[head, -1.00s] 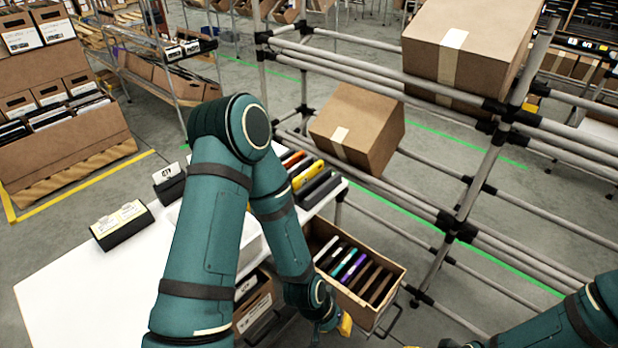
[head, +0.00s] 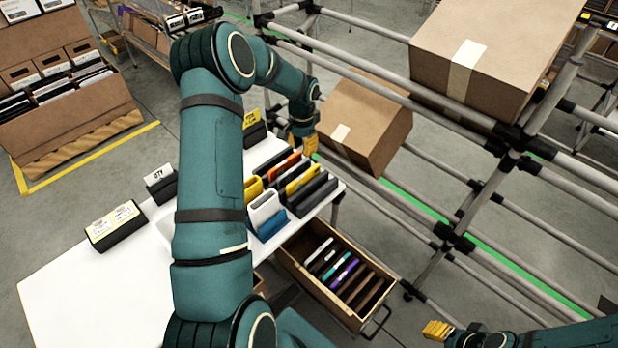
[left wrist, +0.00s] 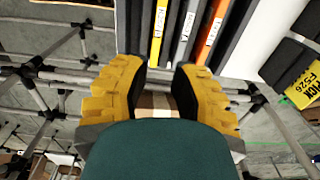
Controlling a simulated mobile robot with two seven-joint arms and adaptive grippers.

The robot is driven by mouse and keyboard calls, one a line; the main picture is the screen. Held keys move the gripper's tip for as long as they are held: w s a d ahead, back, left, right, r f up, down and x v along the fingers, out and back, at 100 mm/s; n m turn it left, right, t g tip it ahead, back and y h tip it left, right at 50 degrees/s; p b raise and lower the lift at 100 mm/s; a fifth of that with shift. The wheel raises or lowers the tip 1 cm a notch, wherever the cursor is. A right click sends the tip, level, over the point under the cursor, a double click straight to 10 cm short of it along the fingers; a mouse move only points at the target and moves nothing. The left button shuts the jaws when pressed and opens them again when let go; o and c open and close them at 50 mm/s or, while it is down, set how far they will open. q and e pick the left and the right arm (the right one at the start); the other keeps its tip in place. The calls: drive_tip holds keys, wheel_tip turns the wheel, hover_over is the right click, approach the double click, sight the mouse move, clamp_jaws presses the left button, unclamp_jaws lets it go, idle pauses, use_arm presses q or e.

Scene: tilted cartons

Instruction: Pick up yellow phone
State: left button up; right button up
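A yellow phone-like item (head: 303,179) stands in a dark holder among upright items on the white table in the head view. Another yellow item (head: 252,189) stands at the left of this group. In the left wrist view a yellow item (left wrist: 158,32) shows ahead of the fingers, between dark ones. My left gripper (head: 308,144) is beyond the row, near the tilted carton, and points downward. In the left wrist view its two yellow fingers (left wrist: 158,82) are apart with nothing held. My right gripper (head: 438,330) is low at the right, too small to judge its opening.
An orange item (head: 285,165) and a white item (head: 265,210) stand near the yellow ones. A tilted carton (head: 365,120) sits on the pipe rack close to my left gripper. An open box (head: 290,262) with several thin items is below the table edge.

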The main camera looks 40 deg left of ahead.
use_arm(q)
hover_over(305, 174)
drive_tip(key=f, duration=0.6)
drive_tip(key=shift+s+a+b, duration=0.2)
drive_tip(key=shift+b, duration=0.1)
drive_tip(key=shift+w+d+f+b, duration=0.1)
drive_tip(key=shift+f+b, duration=0.1)
drive_tip(key=shift+f, duration=1.3)
drive_tip(key=shift+w+f+b, duration=0.1)
drive_tip(key=shift+f+b, duration=0.1)
drive_tip(key=shift+f, duration=1.3)
drive_tip(key=shift+r, duration=0.1)
clamp_jaws()
